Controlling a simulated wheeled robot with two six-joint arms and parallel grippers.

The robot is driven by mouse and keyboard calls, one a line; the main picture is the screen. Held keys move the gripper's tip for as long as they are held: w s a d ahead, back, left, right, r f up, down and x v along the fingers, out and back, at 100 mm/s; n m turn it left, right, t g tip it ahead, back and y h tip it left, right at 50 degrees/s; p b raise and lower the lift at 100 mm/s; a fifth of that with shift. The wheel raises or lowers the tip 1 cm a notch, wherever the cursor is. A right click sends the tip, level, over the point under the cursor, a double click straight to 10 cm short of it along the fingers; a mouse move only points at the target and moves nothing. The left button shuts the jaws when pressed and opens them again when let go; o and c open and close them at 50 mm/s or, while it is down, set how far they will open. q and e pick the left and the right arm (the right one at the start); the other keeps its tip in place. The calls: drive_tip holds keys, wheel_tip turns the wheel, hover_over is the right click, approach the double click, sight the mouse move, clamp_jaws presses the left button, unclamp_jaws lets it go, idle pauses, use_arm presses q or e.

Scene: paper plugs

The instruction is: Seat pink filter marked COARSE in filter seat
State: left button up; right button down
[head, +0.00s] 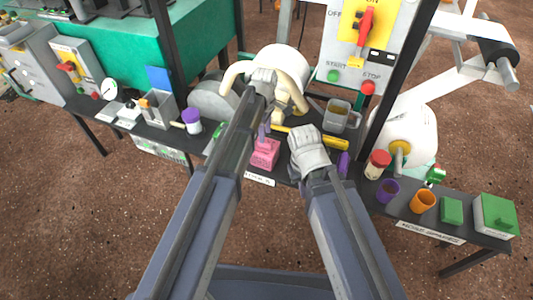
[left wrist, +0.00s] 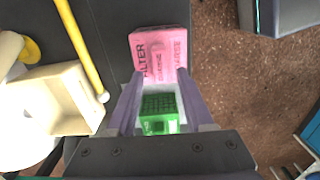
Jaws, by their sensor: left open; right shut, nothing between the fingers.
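The pink filter (head: 265,156) lies on the dark bench in the middle of the head view. In the left wrist view the pink filter (left wrist: 158,45) shows the words FILTER and COARSE and a raised tab on top. My left gripper (head: 262,134) is open beside the pink filter; in the left wrist view its purple fingers (left wrist: 160,74) overlap the filter's near end, with nothing held. A green grid in a pale frame (left wrist: 158,112) shows between those fingers; I cannot tell whether it is the filter seat. My right gripper (head: 308,143) is shut and empty, right of the filter.
A purple cup (head: 388,190), orange cup (head: 423,201) and green block (head: 452,210) stand at the right. A cream round machine (head: 278,65) stands behind.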

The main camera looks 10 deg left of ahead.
sight(265, 151)
use_arm(q)
drive_tip(key=shift+f, duration=0.1)
drive_tip(key=shift+f+b, duration=1.9)
drive_tip(key=shift+b, duration=0.15)
clamp_jaws()
drive_tip(key=shift+r, duration=0.1)
